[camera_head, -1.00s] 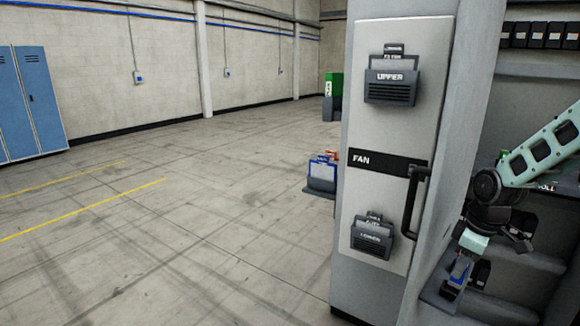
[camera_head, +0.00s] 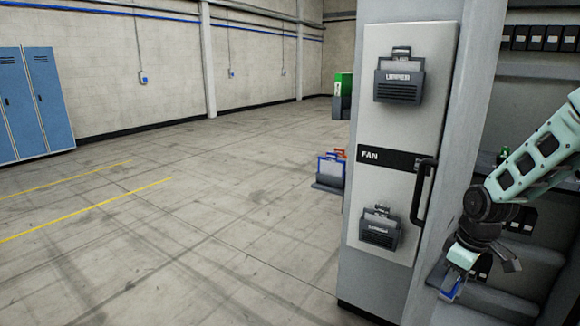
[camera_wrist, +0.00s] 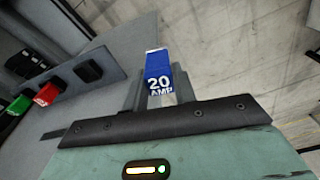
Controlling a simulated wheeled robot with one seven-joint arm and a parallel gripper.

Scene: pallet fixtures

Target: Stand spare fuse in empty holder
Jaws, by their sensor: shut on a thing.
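A blue fuse marked "20 AMP" (camera_wrist: 158,72) is held upright in the wrist view between the fingers of my gripper (camera_wrist: 160,98). In the head view the gripper (camera_head: 456,274) hangs at the lower right, beside the cabinet's door, with the blue fuse (camera_head: 452,288) at its tip. The wrist view shows a grey shelf at the left with a black block (camera_wrist: 88,71), a red block (camera_wrist: 47,95) and a green block (camera_wrist: 20,105) in a row. The fuse is apart from them. I cannot tell which place is the empty holder.
A grey cabinet door marked "FAN" (camera_head: 400,200) carries dark pockets marked "UPPER" (camera_head: 399,86) and lower (camera_head: 379,230). Its black handle (camera_head: 425,192) sticks out near my arm. Shelves stand at the right. Blue lockers (camera_head: 34,105) are far left. The floor at the left is clear.

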